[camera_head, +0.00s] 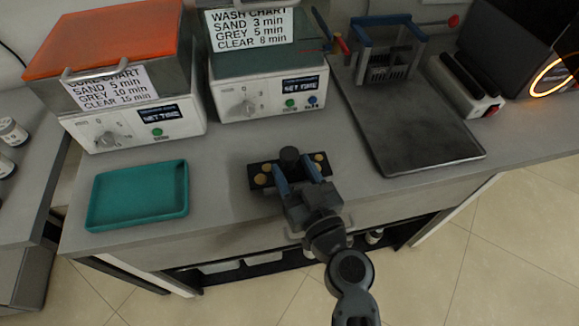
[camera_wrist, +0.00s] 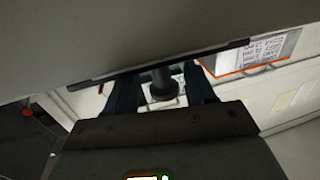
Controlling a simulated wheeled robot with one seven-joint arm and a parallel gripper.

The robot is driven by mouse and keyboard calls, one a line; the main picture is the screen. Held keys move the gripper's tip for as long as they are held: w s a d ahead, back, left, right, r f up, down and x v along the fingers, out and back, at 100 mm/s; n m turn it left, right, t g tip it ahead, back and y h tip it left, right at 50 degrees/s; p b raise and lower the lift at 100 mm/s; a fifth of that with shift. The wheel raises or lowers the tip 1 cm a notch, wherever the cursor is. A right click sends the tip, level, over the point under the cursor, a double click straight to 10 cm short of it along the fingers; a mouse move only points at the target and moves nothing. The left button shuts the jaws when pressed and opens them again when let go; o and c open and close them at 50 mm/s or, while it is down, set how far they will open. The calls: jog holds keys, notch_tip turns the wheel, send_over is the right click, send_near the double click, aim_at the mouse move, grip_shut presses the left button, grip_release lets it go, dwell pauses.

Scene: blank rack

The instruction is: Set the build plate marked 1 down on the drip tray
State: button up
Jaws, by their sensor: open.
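A small dark build plate (camera_head: 262,180) with tan discs lies flat near the bench's front edge. A black knob (camera_head: 290,155) stands up from its middle. I cannot read a number on it. My gripper (camera_head: 295,166) is open, with its blue fingers on either side of the knob. In the wrist view the knob (camera_wrist: 162,82) shows between the fingers (camera_wrist: 160,92), with gaps visible beside it. A shallow teal tray (camera_head: 180,204), empty, lies to the left. A dark grey rimmed tray (camera_head: 420,140) lies to the right. No label shows which is the drip tray.
Two white machines with charts, the cure one (camera_head: 130,128) and the wash one (camera_head: 262,98), stand behind. A blue rack (camera_head: 385,55) stands at the grey tray's far end. The bench between the plate and the teal tray is clear.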

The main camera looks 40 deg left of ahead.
grip_shut()
dwell(0.5)
